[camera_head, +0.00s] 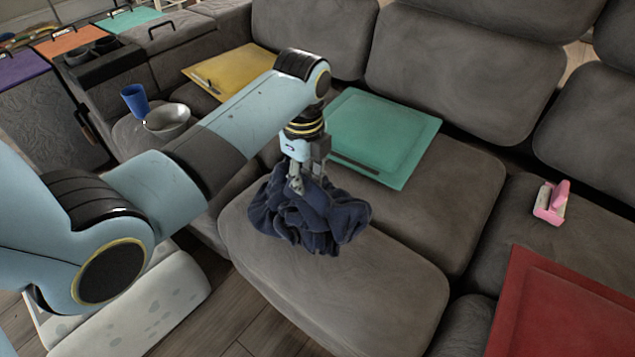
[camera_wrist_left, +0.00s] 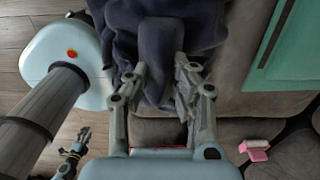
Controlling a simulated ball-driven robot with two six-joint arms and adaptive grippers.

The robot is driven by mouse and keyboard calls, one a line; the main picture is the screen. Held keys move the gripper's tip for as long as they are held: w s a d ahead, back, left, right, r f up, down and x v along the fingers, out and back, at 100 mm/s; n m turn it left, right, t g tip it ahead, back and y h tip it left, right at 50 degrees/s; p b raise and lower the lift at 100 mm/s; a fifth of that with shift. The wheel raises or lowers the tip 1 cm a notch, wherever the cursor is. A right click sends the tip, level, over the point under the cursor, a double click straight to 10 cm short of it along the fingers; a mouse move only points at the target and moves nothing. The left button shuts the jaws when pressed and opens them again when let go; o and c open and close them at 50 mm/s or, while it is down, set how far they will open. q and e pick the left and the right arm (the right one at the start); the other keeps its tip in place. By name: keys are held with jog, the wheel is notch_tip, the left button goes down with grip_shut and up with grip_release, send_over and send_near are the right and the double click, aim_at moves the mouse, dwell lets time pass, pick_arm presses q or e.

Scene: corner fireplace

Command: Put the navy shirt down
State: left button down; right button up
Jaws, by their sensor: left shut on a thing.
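The navy shirt (camera_head: 320,220) is a crumpled dark blue bundle at the front left seat cushion of the grey sofa. My left gripper (camera_head: 297,186) points down from above and is shut on its upper folds. In the left wrist view, the navy shirt (camera_wrist_left: 165,40) fills the top middle, and the left gripper's fingertips (camera_wrist_left: 160,78) pinch a fold. I cannot tell whether the bundle's underside touches the cushion. Part of my right gripper (camera_wrist_left: 76,148) shows small at the lower left of the wrist view; its jaw opening is unclear.
A teal board (camera_head: 385,135) lies behind the shirt, a yellow one (camera_head: 230,70) at the back left, a red one (camera_head: 570,310) at the right. A pink-handled brush (camera_head: 550,205) lies on the right seat. A blue cup (camera_head: 134,100) and grey bowl (camera_head: 166,121) stand left. The seat cushion (camera_head: 380,290) is bare in front.

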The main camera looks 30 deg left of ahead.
pick_arm(q)
jog(key=w+a+f+b, duration=0.1)
jog(key=w, duration=0.1)
jog(key=w+a+f+b, duration=0.1)
jog(key=w+a+f, duration=0.1)
jog(key=shift+w+a+f, duration=0.1)
jog(key=shift+w+f, duration=0.05)
jog(key=shift+f, duration=0.05)
jog(key=shift+f+b, duration=0.75)
jog(key=shift+f, duration=1.15)
jog(key=shift+f, duration=0.15)
jog(key=c, duration=1.1)
grip_release()
jog(key=shift+c, duration=0.2)
notch_tip(320, 180, up, 11)
jog(key=p, duration=0.4)
jog(key=shift+r, duration=0.65)
